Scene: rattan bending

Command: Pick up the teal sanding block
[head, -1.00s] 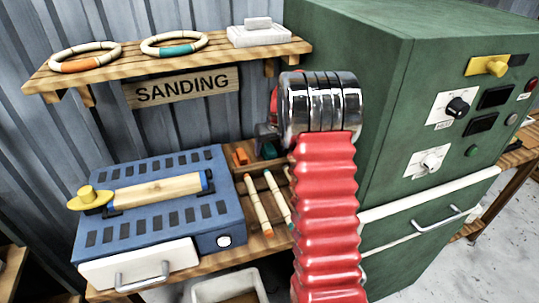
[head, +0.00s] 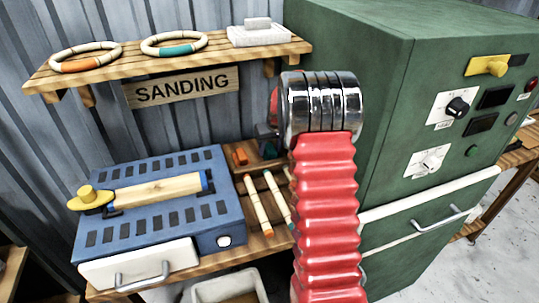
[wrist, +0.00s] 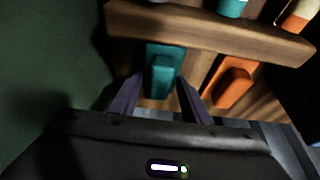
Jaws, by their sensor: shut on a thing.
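The teal sanding block (wrist: 163,76) lies between my two fingers in the wrist view, with its raised grip in the middle. My gripper (wrist: 158,88) is shut on it, one dark finger on each side.
An orange block (wrist: 234,82) stands right of the teal one in the wrist view. A wooden rail (wrist: 205,28) runs just beyond both. In the head view, banded rods (head: 258,205) lie in front, a blue machine (head: 160,205) left, a green cabinet (head: 400,130) right.

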